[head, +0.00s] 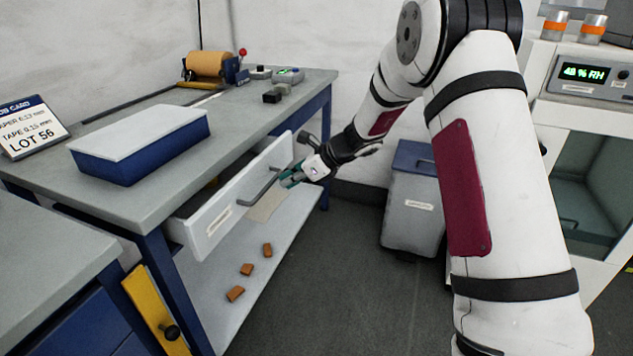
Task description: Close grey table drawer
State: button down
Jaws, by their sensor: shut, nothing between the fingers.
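The drawer (220,214) of the grey table is pulled partly out under the tabletop (130,193). It has a light grey front, a small label and a dark bar handle (258,189). My gripper (287,183) is shut and empty, at the right part of the drawer front by the handle's right end. I cannot tell whether it touches the handle or the front. The drawer's inside is mostly hidden by its front.
A blue box with a pale lid (140,145) and a job card sign (30,127) stand on the table. Small brown blocks (247,269) lie on the lower shelf. A grey bin (412,215) stands behind my arm.

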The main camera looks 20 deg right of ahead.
aim_at(264, 176)
jog(key=shift+w+a+p, duration=0.3)
jog(key=shift+w+a, duration=0.65)
jog(key=shift+a, duration=0.35)
jog(key=shift+w+a+p, duration=0.3)
jog(key=shift+w+a, duration=0.65)
jog(key=shift+a, duration=0.3)
jog(key=shift+a+r, duration=0.1)
jog(key=shift+r, duration=0.05)
